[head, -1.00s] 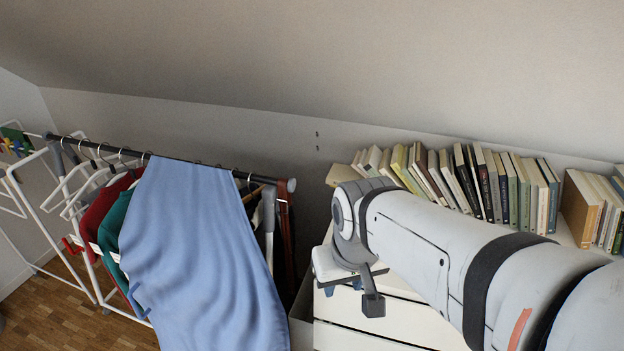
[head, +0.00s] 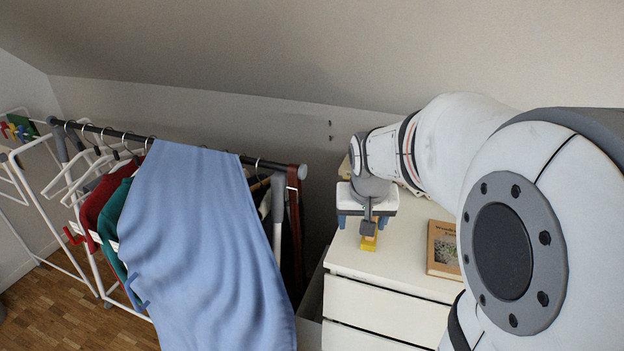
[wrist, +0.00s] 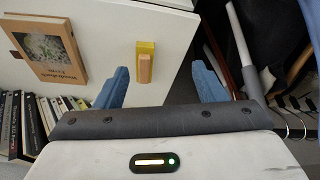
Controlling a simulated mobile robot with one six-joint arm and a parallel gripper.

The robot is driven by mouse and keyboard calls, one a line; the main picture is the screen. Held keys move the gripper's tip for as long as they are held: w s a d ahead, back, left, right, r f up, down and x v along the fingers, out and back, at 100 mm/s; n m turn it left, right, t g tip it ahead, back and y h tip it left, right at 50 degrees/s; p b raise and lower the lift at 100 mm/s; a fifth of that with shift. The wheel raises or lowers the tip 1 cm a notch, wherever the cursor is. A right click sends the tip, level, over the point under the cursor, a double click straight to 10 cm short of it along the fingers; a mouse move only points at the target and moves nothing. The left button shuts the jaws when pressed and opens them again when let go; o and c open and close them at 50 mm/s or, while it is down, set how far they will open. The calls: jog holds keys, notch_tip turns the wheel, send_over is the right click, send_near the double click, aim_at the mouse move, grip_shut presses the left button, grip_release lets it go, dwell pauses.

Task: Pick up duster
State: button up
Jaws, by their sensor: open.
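The duster (head: 369,243) is a small block, yellow with a tan wooden-looking part. It lies on the white dresser top (head: 408,250), near its left end. In the wrist view the duster (wrist: 145,63) lies beyond the fingertips, between their lines but closer to the left finger. My gripper (head: 362,222) is above the dresser, pointing down, with blue fingers spread apart and nothing between them; it also shows in the wrist view (wrist: 162,80). In the head view my gripper hides part of the duster.
A book (head: 443,249) lies flat on the dresser to the right of the duster. Upright books (wrist: 30,120) show in the wrist view. A clothes rack with a blue cloth (head: 205,240) stands left of the dresser. Dresser top between duster and book is clear.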

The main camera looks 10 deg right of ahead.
jog(key=w+d+f+b, duration=0.1)
jog(key=w+d+f, duration=0.1)
jog(key=w, duration=0.1)
jog(key=w+d+f+m+b, duration=0.1)
jog(key=w+d+f, duration=0.2)
jog(key=w+d+f+m+b, duration=0.1)
jog(key=w+d+f, duration=0.1)
jog(key=f, duration=0.1)
jog(key=shift+w+d+h, duration=0.35)
jog(key=shift+w+h, duration=0.05)
jog(key=x, duration=0.3)
jog(key=w+b+x, duration=0.1)
jog(key=x, duration=0.3)
jog(key=shift+a+r, duration=0.1)
jog(key=shift+a, duration=0.1)
jog(key=shift+t, duration=0.3)
jog(key=c, duration=1.1)
notch_tip(320, 180, up, 10)
jog(key=shift+r+p, duration=0.1)
jog(key=shift+p, duration=0.55)
